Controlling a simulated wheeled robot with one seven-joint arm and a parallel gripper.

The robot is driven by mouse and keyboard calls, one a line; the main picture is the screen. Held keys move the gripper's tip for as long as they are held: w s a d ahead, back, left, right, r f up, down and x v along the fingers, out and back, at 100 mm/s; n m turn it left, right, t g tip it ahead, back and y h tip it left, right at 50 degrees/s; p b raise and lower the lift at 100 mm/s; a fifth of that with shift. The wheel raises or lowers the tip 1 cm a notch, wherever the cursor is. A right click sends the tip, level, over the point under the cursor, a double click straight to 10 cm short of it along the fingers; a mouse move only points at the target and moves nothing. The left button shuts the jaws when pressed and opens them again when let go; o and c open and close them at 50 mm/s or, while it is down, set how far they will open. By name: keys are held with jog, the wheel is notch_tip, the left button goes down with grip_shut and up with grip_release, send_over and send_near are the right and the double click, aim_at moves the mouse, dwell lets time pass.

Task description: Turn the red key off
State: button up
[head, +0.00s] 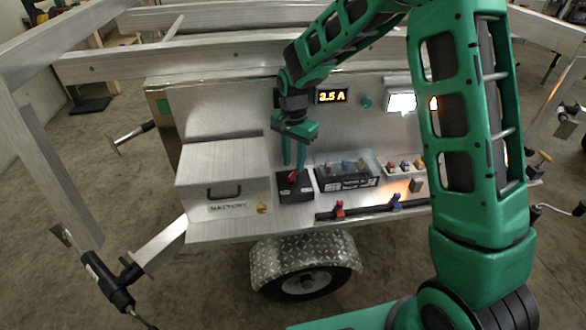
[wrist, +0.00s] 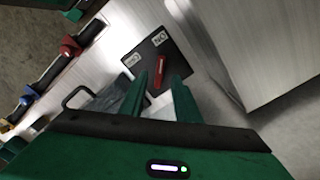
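The red key (head: 293,176) sits on a black switch box (head: 296,190) on the trailer deck, right of the battery box. In the wrist view the key (wrist: 159,72) is a narrow red bar on a black plate (wrist: 147,78). Its far end points roughly toward the white "ON" label (wrist: 158,39); a second white label (wrist: 131,60) is too small to read. My gripper (head: 293,163) points down over the key. In the wrist view its fingers (wrist: 158,84) are open, one on each side of the key, with visible gaps. Contact cannot be told.
The metal battery box (head: 224,180) stands close left of the switch box. A clear-lidded black case (head: 346,172) stands close right. Red (head: 339,208) and blue (head: 396,202) levers sit on a front rail. A panel display (head: 332,96) reads 2.5 A or 3.5 A.

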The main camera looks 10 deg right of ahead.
aim_at(293, 171)
jog(key=shift+f, duration=1.65)
grip_shut()
